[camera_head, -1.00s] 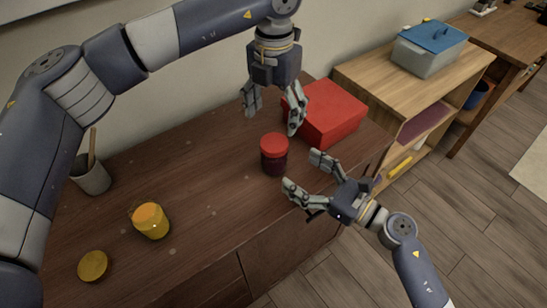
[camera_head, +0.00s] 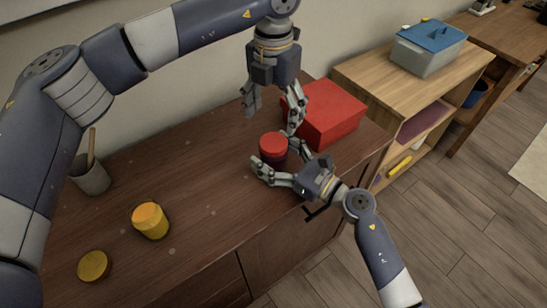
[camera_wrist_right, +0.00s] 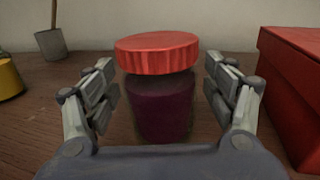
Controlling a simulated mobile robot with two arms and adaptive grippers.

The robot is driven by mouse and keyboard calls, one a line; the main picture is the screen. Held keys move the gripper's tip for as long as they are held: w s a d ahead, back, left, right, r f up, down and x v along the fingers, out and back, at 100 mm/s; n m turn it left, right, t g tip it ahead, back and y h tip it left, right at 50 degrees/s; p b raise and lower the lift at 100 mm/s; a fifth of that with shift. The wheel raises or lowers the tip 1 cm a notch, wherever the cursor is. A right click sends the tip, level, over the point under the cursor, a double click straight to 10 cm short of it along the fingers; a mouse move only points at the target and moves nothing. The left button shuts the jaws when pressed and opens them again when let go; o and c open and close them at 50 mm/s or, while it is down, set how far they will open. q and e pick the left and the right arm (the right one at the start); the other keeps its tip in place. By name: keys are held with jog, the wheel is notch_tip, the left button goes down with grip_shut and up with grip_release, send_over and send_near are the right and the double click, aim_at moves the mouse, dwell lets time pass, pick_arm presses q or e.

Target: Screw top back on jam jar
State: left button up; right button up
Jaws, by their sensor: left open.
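The jam jar (camera_head: 277,165) stands upright on the wooden cabinet top, with dark purple contents. It also shows in the wrist view (camera_wrist_right: 160,108). The red lid (camera_head: 273,144) rests on top of it; in the wrist view the lid (camera_wrist_right: 157,56) looks slightly tilted and shifted left. I cannot tell whether its thread is engaged. My right gripper (camera_head: 277,157) is open around the jar, one finger on each side, with small gaps visible in the wrist view. My left gripper (camera_head: 272,118) is open and empty, pointing down above and behind the jar.
A red box (camera_head: 328,115) stands close behind and right of the jar. A yellow jar (camera_head: 150,221), a flat yellow disc (camera_head: 94,266) and a grey cup (camera_head: 91,176) are at left. The cabinet top (camera_head: 205,185) between is clear.

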aim_at(273, 142)
grip_shut()
pick_arm(q)
jog(key=n, duration=0.7)
jog(key=shift+n, duration=0.4)
jog(key=n, duration=0.5)
jog(key=shift+n, duration=0.4)
jog(key=shift+f, duration=4)
